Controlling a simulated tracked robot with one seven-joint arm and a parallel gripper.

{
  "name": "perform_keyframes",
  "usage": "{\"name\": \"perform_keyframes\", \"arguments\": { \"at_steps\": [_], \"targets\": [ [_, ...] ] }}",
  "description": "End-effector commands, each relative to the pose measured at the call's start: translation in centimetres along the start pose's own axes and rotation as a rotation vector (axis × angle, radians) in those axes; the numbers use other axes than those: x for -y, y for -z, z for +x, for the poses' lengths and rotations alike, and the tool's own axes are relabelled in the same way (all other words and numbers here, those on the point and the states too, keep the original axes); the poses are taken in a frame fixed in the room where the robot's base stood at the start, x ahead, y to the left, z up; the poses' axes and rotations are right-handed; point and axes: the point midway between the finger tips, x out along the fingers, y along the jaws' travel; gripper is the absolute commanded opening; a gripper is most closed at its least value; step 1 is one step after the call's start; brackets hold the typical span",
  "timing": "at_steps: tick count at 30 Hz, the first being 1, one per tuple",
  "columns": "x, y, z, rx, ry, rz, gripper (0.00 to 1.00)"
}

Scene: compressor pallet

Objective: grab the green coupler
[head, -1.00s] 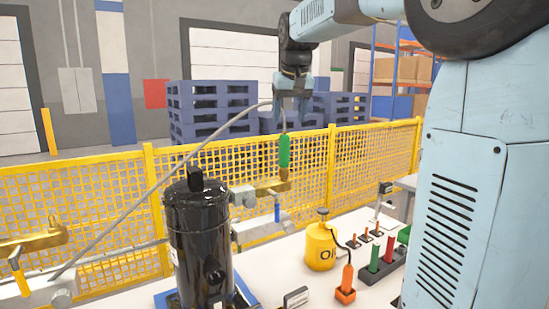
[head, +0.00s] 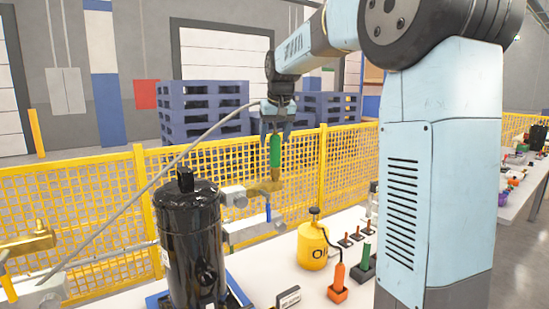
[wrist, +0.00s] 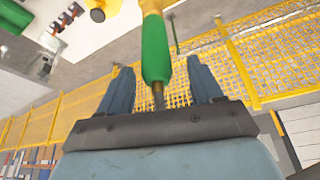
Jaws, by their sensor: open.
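In the wrist view the green coupler (wrist: 156,50) shows beyond and between the two blue fingers of my gripper (wrist: 160,75). There is a gap on each side. My gripper is open and holds nothing. The exact depth of the fingers along the coupler is hard to tell.
A black compressor (head: 195,245) stands on the pallet at left front. A yellow oil can (head: 313,247) and an orange-and-green tool row stand to the right. Yellow mesh fence (head: 110,195) runs behind. A brass fitting (head: 28,243) is at far left.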

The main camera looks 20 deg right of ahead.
Motion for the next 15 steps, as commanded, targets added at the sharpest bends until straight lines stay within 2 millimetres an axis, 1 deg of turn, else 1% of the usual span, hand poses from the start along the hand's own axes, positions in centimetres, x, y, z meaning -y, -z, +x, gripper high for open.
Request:
{"name": "perform_keyframes", "arguments": {
  "at_steps": [4, 10, 12, 15],
  "targets": [
    [-0.2, -0.2, 1.3, 0.002, 0.0, 0.001, 0.65],
    [-0.4, -0.5, 4.0, 0.001, 0.001, 0.001, 0.65],
    [-0.4, -0.5, 4.7, 0.002, 0.001, 0.001, 0.65],
    [-0.4, -0.5, 5.1, 0.0, 0.0, 0.001, 0.65]
  ]
}}
